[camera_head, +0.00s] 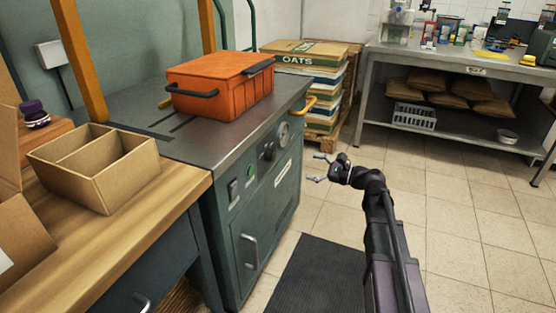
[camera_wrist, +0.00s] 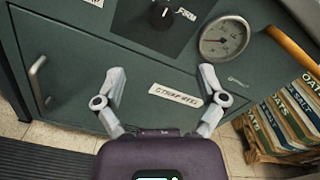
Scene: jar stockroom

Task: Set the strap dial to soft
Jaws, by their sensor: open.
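The strap dial is a black knob (camera_head: 269,151) on the front of the green machine (camera_head: 230,215). In the wrist view the dial (camera_wrist: 162,14) is at the top edge and partly cut off, with the word FIRM (camera_wrist: 188,14) to its right. A soft mark is not readable in either view. A white pointer line shows on the knob, but its exact setting is unclear. My gripper (camera_head: 317,168) is open and empty, in front of the machine and apart from it. In the wrist view its fingers (camera_wrist: 161,76) are spread below the dial, over the front panel.
A round gauge (camera_wrist: 224,37) sits right of the dial, with a yellow handle (camera_wrist: 295,48) beyond. A strip label (camera_wrist: 176,95) is below. An orange crate (camera_head: 215,88) stands on the machine. A door handle (camera_head: 249,250) sticks out lower down.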

